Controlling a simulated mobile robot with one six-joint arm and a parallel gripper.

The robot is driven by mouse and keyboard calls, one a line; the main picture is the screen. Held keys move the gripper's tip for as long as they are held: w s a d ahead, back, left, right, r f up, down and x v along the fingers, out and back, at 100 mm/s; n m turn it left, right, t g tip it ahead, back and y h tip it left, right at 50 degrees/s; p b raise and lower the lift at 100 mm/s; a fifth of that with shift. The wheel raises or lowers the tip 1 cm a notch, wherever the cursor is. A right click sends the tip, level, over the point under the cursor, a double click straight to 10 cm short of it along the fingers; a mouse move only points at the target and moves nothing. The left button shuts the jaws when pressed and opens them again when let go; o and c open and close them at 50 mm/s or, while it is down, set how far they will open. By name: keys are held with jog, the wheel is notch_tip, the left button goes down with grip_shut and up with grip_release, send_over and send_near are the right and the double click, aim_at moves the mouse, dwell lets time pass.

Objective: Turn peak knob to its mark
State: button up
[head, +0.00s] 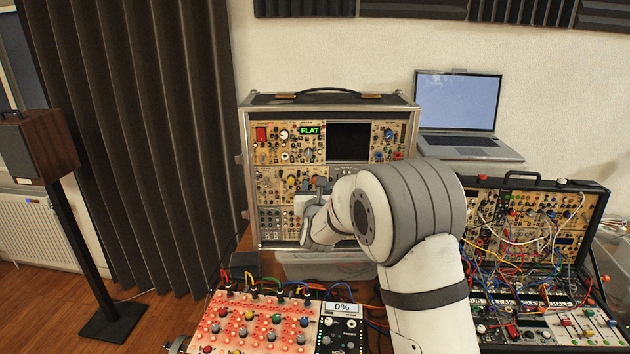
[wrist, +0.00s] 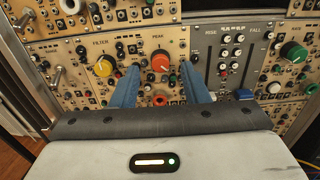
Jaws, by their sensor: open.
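The peak knob (wrist: 160,62) is a round orange-red knob under the word PEAK on a tan panel in the wrist view. A pale pointer line seems to show on it, but its mark is too small to make out. My gripper (wrist: 160,70) is open, with one blue finger to the left of the knob and one to the right. Gaps show between the fingers and the knob, and I cannot tell how far the tips are from the panel. In the head view my arm reaches to the upright case (head: 247,190) and hides the knob.
A yellow filter knob (wrist: 104,65) sits left of the peak knob, and a grey slider panel (wrist: 225,60) is to its right. A green knob (wrist: 293,52) is farther right. A small display (head: 310,130) reads FLAT. A patched synth case (head: 530,225) stands at right.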

jog(key=shift+w, duration=1)
grip_shut()
jog(key=shift+a+f+b, duration=0.1)
jog(key=shift+f+b, duration=0.05)
jog(key=shift+b, duration=0.35)
